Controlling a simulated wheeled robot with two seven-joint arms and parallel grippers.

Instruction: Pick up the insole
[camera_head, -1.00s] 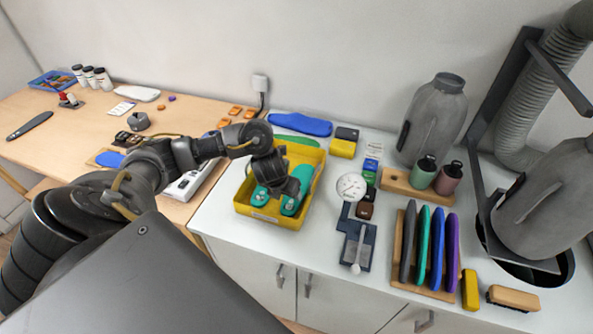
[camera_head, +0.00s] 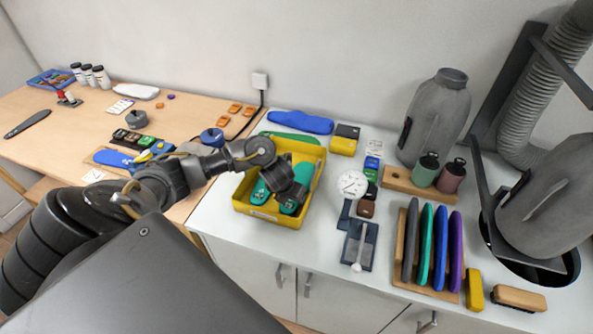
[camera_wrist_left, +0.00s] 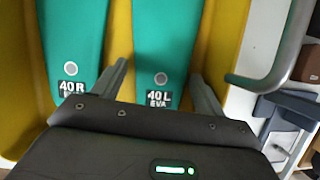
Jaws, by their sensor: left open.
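Two teal insoles lie side by side in a yellow tray (camera_head: 240,208) on the white counter. In the left wrist view, the left one (camera_wrist_left: 73,35) is marked 40 R EVA and the right one (camera_wrist_left: 160,35) is marked 40 L EVA. My left gripper (camera_head: 290,197) is over the tray, partly hiding the insoles in the head view. In the left wrist view its fingers (camera_wrist_left: 158,72) are open, one on each side of the 40 L insole's marked end. I cannot tell whether they touch it. My right gripper is not in view.
A rack (camera_head: 443,289) of upright coloured insoles stands to the right. A dial gauge (camera_head: 352,185) and small blocks are close to the tray's right side. A blue insole (camera_head: 300,122) lies behind it. The front counter strip is clear.

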